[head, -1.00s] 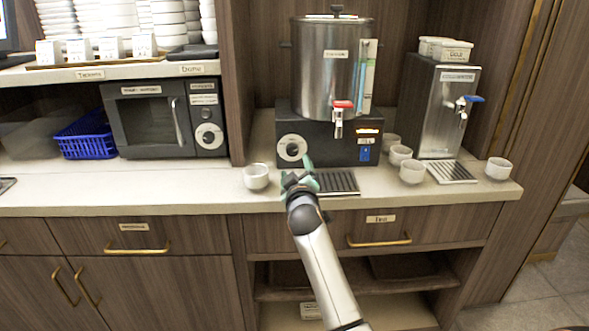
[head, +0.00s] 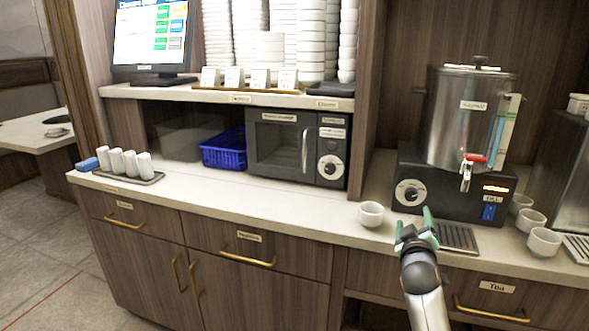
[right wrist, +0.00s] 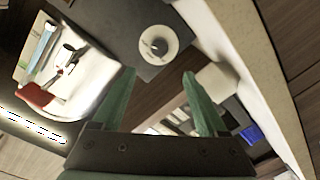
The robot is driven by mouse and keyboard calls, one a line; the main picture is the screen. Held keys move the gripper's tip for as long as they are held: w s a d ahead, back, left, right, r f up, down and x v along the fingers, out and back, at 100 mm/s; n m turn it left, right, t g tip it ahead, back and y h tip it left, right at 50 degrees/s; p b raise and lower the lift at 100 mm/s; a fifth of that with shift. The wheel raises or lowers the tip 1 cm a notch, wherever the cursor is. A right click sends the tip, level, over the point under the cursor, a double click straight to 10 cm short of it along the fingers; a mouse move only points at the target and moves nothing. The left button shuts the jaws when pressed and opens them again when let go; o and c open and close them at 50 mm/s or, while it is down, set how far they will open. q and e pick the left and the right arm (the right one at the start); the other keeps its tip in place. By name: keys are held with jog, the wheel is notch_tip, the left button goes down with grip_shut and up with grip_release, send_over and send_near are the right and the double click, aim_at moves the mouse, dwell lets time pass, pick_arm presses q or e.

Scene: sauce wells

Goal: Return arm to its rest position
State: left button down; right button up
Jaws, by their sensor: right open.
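My right gripper (head: 415,226) is open and empty, with green fingers. It is over the counter's front edge, in front of the hot-water dispenser (head: 468,115) and to the right of a white cup (head: 371,214). In the right wrist view the open fingers (right wrist: 160,78) have nothing between them that they touch. The dispenser's dial (right wrist: 158,45) and red tap lever (right wrist: 36,95) show beyond them. A white cup (right wrist: 216,82) shows behind the right finger, partly hidden. My left gripper is not in view.
A dark drip grille (head: 457,238) lies close to the right of the gripper. Several white cups (head: 544,241) stand farther right.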

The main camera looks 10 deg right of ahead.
jog(key=s+a+f+n+g+y+p, duration=0.1)
jog(key=s+a+f+y+p, duration=0.15)
jog(key=f, duration=0.25)
jog(key=s+a+f+y+p, duration=0.1)
jog(key=s+a+f, duration=0.3)
jog(key=f, duration=0.1)
pick_arm(q)
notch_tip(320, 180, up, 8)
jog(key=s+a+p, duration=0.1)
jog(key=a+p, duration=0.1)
jog(key=p, duration=0.4)
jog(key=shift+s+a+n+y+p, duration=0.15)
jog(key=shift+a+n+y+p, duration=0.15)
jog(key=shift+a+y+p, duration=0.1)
pick_arm(e)
jog(key=s+a+f+g+y, duration=0.1)
jog(key=s+a+f, duration=0.3)
jog(key=s, duration=0.5)
jog(key=s+a+f+m+g+y, duration=0.1)
jog(key=s+a+f+g+y, duration=0.1)
jog(key=s+a+f+y, duration=0.2)
jog(key=s+a+f+g+y, duration=0.2)
jog(key=s+a+f, duration=0.3)
jog(key=s+a, duration=0.4)
jog(key=s, duration=0.6)
jog(key=shift+s+a, duration=0.2)
jog(key=shift+s, duration=0.05)
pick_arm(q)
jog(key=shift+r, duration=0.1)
